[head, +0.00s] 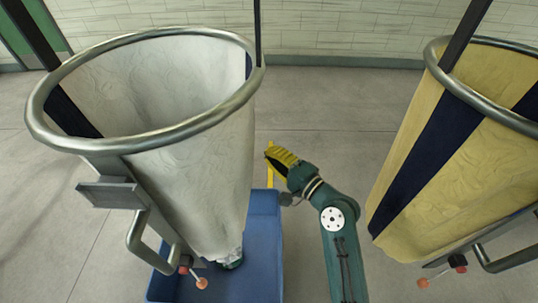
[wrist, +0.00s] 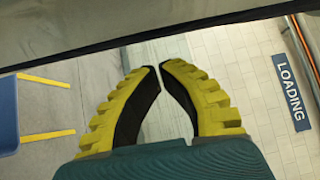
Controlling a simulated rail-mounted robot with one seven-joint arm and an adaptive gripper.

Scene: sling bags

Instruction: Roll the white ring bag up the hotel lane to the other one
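The white ring bag (head: 190,130) hangs from a round metal ring at the left of the head view, large and near. A metal bracket and a looped handle (head: 145,243) are on its near side. My gripper (head: 268,153) is right of the bag, apart from it in that view, pointing away from the camera. In the wrist view its ridged yellow fingers (wrist: 157,66) lean together with a narrow gap at the tips and nothing between them. No second white bag shows, and no hotel lane label can be read.
A yellow and navy striped ring bag (head: 465,160) hangs at the right. A blue piece (head: 262,250) with yellow bars is below the white bag. A LOADING sign (wrist: 291,92) is at the right of the wrist view. Open grey floor (head: 335,115) lies between the bags.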

